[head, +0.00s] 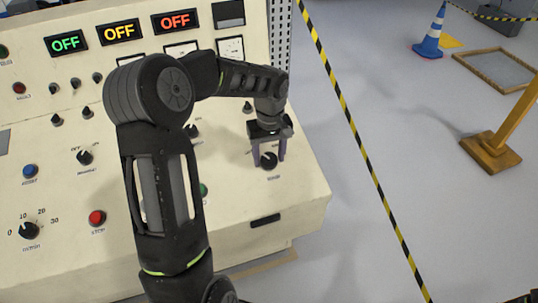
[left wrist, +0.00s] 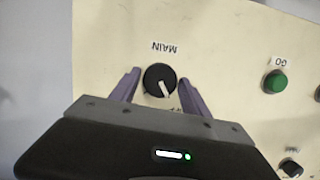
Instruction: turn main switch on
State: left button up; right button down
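The main switch is a round black knob (head: 269,161) near the right end of the cream control panel in the head view. In the left wrist view the knob (left wrist: 158,77) has a white pointer line and the label MAIN, which appears upside down. My left gripper (head: 268,154) is over the knob and pointing down at it. In the left wrist view the purple fingers of my left gripper (left wrist: 158,88) are apart, one on each side of the knob, with small gaps visible. The ON/OFF marks are partly hidden by the gripper. My right gripper is not in view.
The panel (head: 255,195) carries other knobs, a red button (head: 97,218) and a green GO button (left wrist: 276,81). Three displays above, including a red one (head: 175,21), read OFF. Yellow-black floor tape (head: 352,120) runs right of the panel.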

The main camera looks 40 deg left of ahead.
pick_arm(q)
jog(key=c, duration=1)
jog(key=shift+m, duration=0.4)
jog(key=m, duration=0.3)
jog(key=m+y, duration=0.1)
jog(key=m, duration=0.1)
jog(key=shift+w+d+m+g+b, duration=0.15)
jog(key=shift+m+g+b, duration=0.2)
jog(key=shift+m+g, duration=0.05)
jog(key=m+y, duration=0.1)
jog(key=m, duration=0.2)
jog(key=shift+m, duration=0.3)
jog(key=shift+d+m+y, duration=0.1)
jog(key=shift+m+y, duration=0.3)
jog(key=shift+m, duration=1.4)
jog(key=o, duration=1.4)
jog(key=shift+c, duration=0.2)
